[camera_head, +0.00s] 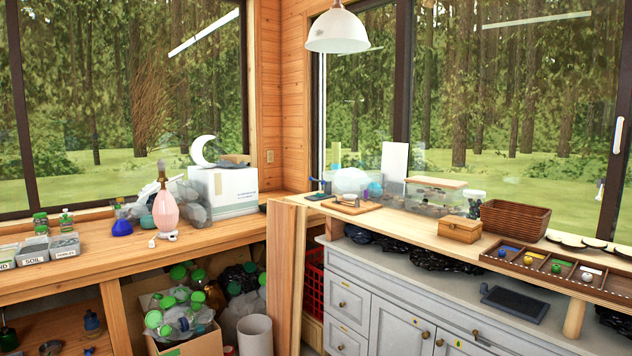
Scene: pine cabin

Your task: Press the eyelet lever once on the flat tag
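I cannot make out a flat tag for certain. Neither of my grippers is in view.
The right counter also carries a wooden box (459,229), a brown basket (515,219), a clear bin (436,196) and a divided tray (540,266). The left counter (215,238) has a pink lamp (167,209) and a white box (226,191). A carton of bottles (202,344) stands below.

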